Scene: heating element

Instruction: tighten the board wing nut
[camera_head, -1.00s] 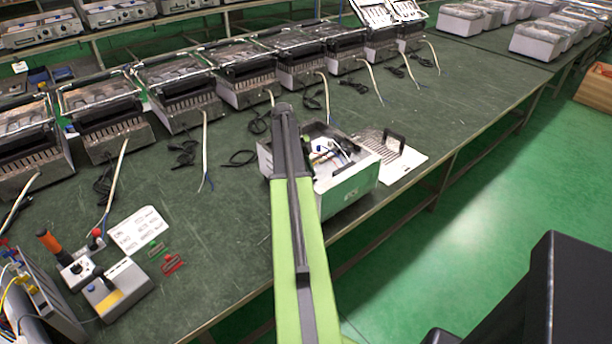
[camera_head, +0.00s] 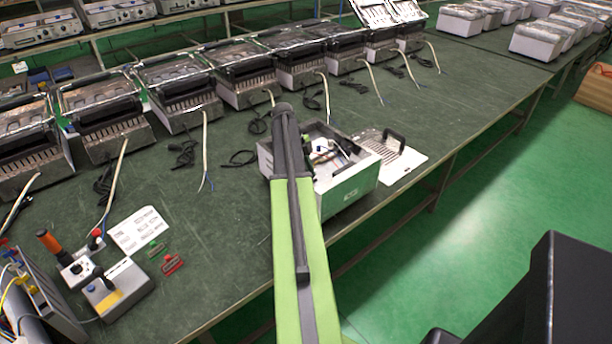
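An open metal housing (camera_head: 350,190) with a pale green-white front stands near the front edge of the green table (camera_head: 235,225). Inside it, wiring and small parts (camera_head: 325,150) show, partly behind my arm. The board wing nut cannot be made out. My green arm reaches forward over the table edge to the left side of the housing. My gripper's fingers are not distinguishable; the far end of the arm hides that part of the housing.
A perforated plate with a black handle (camera_head: 393,142) lies right of the housing. Grill units (camera_head: 180,90) with loose cables line the back. A printed sheet (camera_head: 138,230), red clip (camera_head: 172,265) and grey switch box (camera_head: 118,290) sit at left.

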